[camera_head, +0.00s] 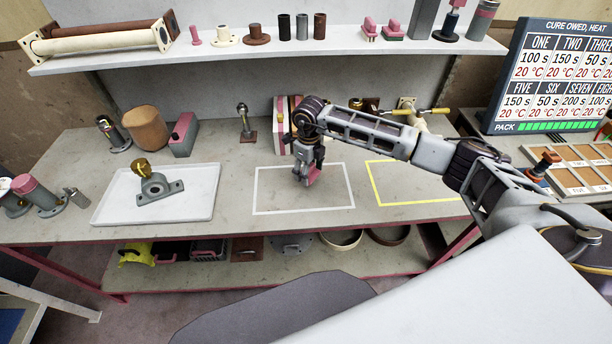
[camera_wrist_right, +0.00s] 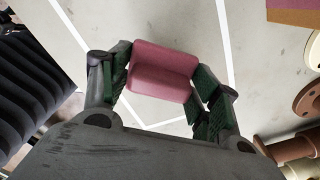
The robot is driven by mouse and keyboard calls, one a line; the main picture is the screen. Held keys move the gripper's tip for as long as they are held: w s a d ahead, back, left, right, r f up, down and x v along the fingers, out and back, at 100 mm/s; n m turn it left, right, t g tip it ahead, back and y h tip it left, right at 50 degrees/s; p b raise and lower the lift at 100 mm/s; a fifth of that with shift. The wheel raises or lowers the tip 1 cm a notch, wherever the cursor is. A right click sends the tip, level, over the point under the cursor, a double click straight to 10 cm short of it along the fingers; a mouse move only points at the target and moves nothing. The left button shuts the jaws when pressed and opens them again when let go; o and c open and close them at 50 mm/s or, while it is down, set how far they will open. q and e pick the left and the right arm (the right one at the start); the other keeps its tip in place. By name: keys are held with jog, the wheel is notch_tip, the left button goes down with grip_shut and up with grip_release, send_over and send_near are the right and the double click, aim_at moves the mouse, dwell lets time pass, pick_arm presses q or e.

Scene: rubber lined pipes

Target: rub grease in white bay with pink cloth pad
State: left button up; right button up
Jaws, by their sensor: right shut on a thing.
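My right gripper (camera_head: 306,172) is shut on the pink cloth pad (camera_head: 313,175) over the white bay (camera_head: 276,209), a white-outlined rectangle on the grey bench. In the right wrist view the pad (camera_wrist_right: 163,70) is a rounded pink block between the two green-padded fingers (camera_wrist_right: 160,82). White outline lines (camera_wrist_right: 224,40) run on both sides of it. I cannot tell whether the pad touches the bench. I cannot make out any grease; the gripper and pad hide part of the bay. My left gripper is not in view.
The yellow-outlined bay (camera_head: 418,202) lies to the right, partly behind my arm. A white tray (camera_head: 115,208) with a grey bearing block (camera_head: 160,189) is at left.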

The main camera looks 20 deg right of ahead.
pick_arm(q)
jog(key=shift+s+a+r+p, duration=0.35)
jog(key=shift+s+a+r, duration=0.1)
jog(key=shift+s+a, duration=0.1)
pick_arm(e)
jog(key=shift+a+r, duration=0.15)
jog(key=shift+r, duration=1.1)
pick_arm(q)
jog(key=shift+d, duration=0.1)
